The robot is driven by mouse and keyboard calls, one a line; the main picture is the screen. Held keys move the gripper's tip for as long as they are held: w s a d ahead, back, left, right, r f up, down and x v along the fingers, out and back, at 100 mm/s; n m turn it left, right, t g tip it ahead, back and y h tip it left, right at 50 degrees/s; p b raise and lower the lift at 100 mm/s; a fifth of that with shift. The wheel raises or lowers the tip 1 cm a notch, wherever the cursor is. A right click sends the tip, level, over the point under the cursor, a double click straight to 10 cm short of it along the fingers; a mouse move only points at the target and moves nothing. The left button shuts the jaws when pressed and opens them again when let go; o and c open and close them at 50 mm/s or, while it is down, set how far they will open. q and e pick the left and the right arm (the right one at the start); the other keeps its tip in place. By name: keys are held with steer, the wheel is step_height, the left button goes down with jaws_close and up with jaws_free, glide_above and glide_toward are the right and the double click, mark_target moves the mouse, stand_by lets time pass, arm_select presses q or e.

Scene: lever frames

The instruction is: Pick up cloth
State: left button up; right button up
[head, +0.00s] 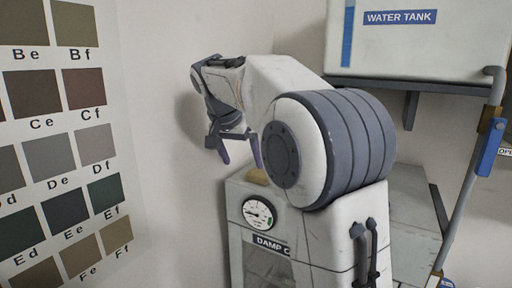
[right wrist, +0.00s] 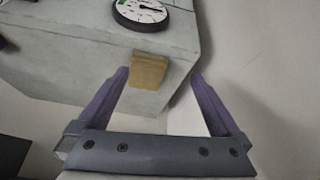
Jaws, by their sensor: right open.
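A folded tan cloth (head: 257,176) lies on top of a grey cabinet at its back left corner, partly hidden behind my right arm. In the right wrist view the cloth (right wrist: 148,71) is a small tan block at the cabinet's edge, between and beyond the two purple fingers. My right gripper (head: 238,158) is open and empty, above and a little left of the cloth in the head view. It also shows in the right wrist view (right wrist: 162,88), with its fingers on either side of the cloth's line. I cannot tell the exact gap. My left gripper is out of view.
The cabinet (head: 240,248) has a round dial (head: 258,213) and a label. A wall panel of colour swatches (head: 60,150) stands at left. A water tank (head: 415,45) sits on a bracket at upper right, with a pipe and blue-handled valve (head: 489,148) beside it.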

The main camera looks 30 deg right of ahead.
steer(key=shift+m+h, duration=0.4)
steer(key=shift+m, duration=0.5)
steer(key=d, duration=0.2)
steer(key=w+d+p, duration=0.1)
steer(key=d, duration=0.3)
steer(key=shift+w+f+p, duration=0.35)
steer(key=shift+w+p, duration=0.05)
steer(key=p+x, duration=0.3)
steer(key=x, duration=0.1)
steer(key=shift+f, duration=0.25)
steer(key=shift+w+d+f, duration=0.2)
steer(key=shift+d+f, duration=0.05)
steer(key=shift+f, duration=0.2)
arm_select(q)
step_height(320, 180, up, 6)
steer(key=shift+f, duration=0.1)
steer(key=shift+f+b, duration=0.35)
arm_select(e)
steer(key=shift+f, duration=0.25)
steer(key=c, duration=1.1)
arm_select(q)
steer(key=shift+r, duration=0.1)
arm_select(e)
steer(key=shift+c, duration=0.2)
